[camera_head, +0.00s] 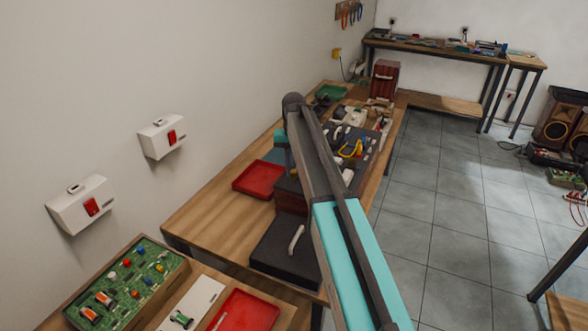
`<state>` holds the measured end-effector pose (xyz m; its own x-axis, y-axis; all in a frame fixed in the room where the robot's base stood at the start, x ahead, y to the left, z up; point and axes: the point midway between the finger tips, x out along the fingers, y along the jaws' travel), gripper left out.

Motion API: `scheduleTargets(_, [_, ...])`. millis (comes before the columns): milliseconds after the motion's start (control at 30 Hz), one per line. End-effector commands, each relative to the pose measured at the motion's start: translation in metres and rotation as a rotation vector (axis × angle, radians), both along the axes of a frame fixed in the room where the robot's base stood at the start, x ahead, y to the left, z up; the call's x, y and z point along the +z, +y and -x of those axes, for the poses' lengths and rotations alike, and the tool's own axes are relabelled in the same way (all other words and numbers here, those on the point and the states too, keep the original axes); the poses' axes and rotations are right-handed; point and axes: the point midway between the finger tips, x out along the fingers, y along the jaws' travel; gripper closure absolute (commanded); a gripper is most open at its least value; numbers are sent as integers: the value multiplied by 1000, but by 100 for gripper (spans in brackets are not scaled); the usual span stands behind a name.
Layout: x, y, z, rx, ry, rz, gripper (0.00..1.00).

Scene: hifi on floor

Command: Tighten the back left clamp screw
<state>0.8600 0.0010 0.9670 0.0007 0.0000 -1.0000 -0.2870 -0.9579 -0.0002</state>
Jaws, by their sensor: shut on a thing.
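My own teal and dark arm runs up across the middle of the view and bends at the top. My gripper does not show; it seems to be hidden behind the arm. A dark unit (356,132) with white cables and a yellow looped part stands on the long bench, partly covered by the arm. I cannot pick out the back left clamp screw or any clamp screw; these are hidden or too small to tell.
The long wooden bench (212,211) holds a red tray (258,179), a black box (283,253) with a white handle and a dark red case (384,78). A green circuit board (128,284) lies at the front left.

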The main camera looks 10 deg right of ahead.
Motion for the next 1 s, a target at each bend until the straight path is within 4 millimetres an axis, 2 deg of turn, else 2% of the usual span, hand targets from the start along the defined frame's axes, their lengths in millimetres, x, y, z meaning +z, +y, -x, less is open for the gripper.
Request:
scheduleTargets(400, [-2,0,3,-285,9,0,100])
scheduleTargets(1000, [-2,0,3,-354,9,1,100])
